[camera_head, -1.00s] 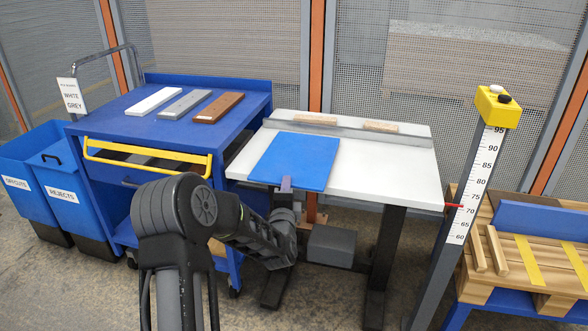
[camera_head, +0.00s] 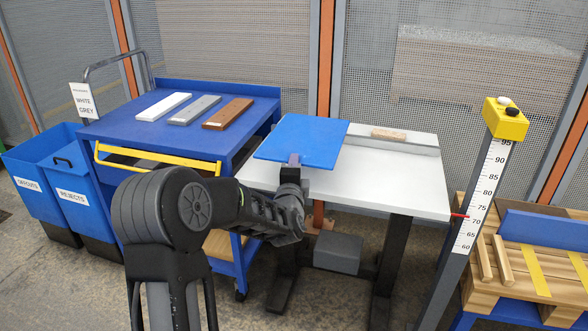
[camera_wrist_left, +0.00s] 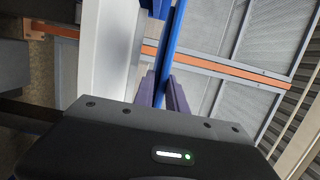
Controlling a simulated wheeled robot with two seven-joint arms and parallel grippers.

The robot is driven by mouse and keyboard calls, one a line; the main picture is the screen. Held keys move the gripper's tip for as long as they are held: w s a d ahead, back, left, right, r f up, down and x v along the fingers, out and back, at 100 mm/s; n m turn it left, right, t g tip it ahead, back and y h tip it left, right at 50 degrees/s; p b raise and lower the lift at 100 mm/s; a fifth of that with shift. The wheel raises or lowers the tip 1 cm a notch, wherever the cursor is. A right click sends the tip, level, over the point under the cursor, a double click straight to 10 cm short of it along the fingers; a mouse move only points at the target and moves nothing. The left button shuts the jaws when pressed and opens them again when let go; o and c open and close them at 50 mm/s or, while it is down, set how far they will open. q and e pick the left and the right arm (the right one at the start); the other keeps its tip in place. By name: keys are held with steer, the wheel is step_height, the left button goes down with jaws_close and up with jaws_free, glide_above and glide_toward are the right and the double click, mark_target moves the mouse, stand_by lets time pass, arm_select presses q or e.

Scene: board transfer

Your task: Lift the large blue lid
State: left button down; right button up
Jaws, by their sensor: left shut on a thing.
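The large blue lid (camera_head: 302,140) is a flat blue panel above the white table (camera_head: 400,185) in the head view. My left gripper (camera_head: 293,162) is shut on its near edge, and the lid is held up off the table top. In the left wrist view the lid shows edge-on as a blue strip (camera_wrist_left: 173,45) between the purple fingers of my left gripper (camera_wrist_left: 163,92). The lid hides part of the table and its rear fence. My right gripper is not in view.
A blue cart (camera_head: 165,165) with white, grey and brown boards stands left of the table. Blue bins (camera_head: 75,195) stand further left. A height gauge (camera_head: 478,190) with a yellow head stands at the right. A small wooden block (camera_head: 389,134) lies by the rear fence.

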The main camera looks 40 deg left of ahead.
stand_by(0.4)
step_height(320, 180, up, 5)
steer(key=p, duration=0.4)
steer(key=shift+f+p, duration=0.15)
steer(key=shift+p, duration=0.2)
